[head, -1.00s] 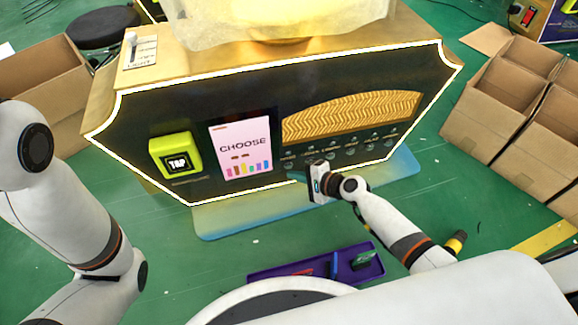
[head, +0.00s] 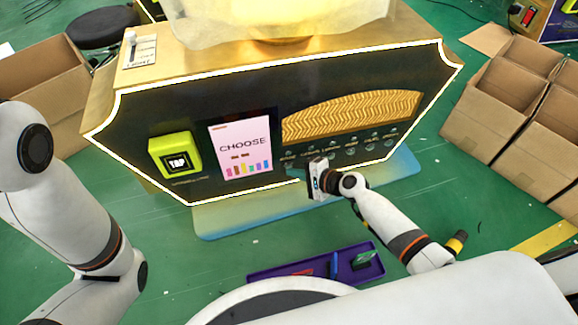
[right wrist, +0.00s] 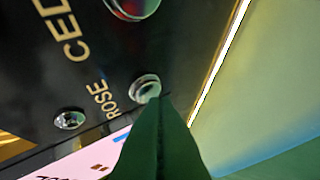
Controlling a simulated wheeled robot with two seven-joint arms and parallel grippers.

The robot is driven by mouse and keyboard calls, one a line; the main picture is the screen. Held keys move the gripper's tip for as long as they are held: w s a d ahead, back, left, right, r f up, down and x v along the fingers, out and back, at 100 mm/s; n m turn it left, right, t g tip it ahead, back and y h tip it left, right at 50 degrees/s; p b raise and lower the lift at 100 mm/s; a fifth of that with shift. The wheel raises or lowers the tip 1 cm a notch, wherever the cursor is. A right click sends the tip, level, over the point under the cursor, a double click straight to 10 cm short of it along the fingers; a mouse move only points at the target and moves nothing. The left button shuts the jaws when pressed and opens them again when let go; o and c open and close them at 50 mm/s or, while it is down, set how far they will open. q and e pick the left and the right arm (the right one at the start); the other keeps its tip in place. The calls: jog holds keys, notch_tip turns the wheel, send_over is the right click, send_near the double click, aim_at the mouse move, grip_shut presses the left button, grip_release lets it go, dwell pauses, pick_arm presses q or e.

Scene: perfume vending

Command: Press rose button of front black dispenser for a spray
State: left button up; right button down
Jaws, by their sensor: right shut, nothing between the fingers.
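The front black dispenser (head: 330,85) has a black panel with a glowing white edge and a row of small round buttons under a gold herringbone arch. In the right wrist view, the round clear rose button (right wrist: 145,86) sits beside the printed word ROSE. My right gripper (head: 303,178) is shut and empty at the lower part of the panel. In the wrist view its closed fingertips (right wrist: 157,98) overlap the lower edge of the rose button; I cannot tell whether they touch it. My left arm shows at the left, but its gripper is out of view.
A yellow TAP reader (head: 175,155) and a CHOOSE screen (head: 241,148) are on the panel's left. A purple tray (head: 262,275) lies on the green floor in front. Cardboard boxes (head: 515,110) stand at right. A blue-yellow base plate (head: 225,219) extends below the panel.

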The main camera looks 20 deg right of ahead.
jog(key=shift+w, duration=0.4)
dwell(0.5)
jog(key=shift+s, duration=0.85)
jog(key=shift+s, duration=0.1)
jog(key=s+p, duration=0.1)
jog(key=s, duration=0.3)
jog(key=shift+s+p, duration=0.35)
jog(key=shift+s, duration=0.05)
dwell(0.7)
